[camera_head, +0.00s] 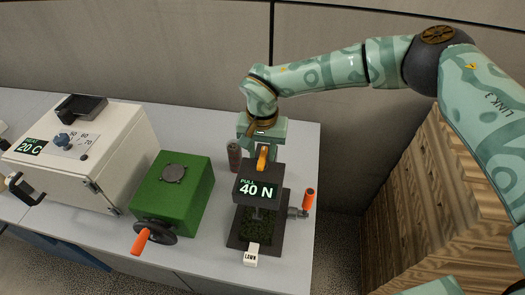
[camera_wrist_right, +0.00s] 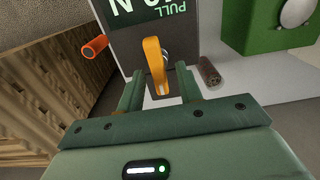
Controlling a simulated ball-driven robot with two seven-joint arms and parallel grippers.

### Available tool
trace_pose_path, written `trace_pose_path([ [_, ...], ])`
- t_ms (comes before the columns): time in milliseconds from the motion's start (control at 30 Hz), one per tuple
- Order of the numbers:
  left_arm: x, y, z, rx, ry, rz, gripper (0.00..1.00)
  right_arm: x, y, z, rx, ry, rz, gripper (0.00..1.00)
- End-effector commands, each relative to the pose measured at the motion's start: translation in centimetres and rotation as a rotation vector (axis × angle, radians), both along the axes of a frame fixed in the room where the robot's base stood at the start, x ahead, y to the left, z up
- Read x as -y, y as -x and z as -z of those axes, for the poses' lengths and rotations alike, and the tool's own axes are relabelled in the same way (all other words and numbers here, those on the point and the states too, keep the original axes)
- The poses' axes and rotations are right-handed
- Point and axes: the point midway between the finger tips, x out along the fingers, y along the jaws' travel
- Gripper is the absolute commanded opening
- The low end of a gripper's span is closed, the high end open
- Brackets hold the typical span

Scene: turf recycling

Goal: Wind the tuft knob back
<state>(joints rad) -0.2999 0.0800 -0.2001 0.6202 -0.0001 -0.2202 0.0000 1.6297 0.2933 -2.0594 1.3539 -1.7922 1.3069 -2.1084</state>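The tuft puller (camera_head: 258,188) is a dark stand with a "PULL 40 N" display, over a dark green turf sample labelled "LAWN". A side knob with an orange handle (camera_head: 308,199) sticks out at its right; the handle also shows in the right wrist view (camera_wrist_right: 95,46). A yellow-orange lever (camera_head: 262,158) rises behind the display. My right gripper (camera_head: 262,143) is just behind the puller, pointing down. In the right wrist view its two fingers (camera_wrist_right: 160,88) are apart, with the lever (camera_wrist_right: 153,62) between them and gaps showing at both sides. My left gripper is out of view.
A brown cylinder (camera_head: 234,155) stands close to the left of my right gripper. A green box (camera_head: 175,190) with an orange-handled crank and a white "20 C" oven (camera_head: 110,150) stand further left. A wooden crate (camera_head: 430,200) is right of the table.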

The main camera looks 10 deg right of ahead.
Motion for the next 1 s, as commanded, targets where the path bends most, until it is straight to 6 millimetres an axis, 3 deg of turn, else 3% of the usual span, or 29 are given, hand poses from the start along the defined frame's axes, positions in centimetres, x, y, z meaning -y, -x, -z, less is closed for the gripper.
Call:
trace_pose_path([
  [267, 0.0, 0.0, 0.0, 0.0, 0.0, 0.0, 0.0, 0.0, 0.2, 0.2, -0.006, 0.001, 0.001, 0.36],
  [433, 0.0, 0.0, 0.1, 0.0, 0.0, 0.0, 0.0, 0.0, 0.2, -1.4, -0.005, 0.001, 0.001, 0.36],
  [800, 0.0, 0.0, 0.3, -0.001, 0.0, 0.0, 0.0, 0.0, 0.1, -11.1, -0.002, 0.0, 0.002, 0.36],
  [1000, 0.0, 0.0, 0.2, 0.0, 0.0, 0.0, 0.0, 0.0, 0.1, -14.8, -0.003, 0.001, 0.002, 0.36],
])
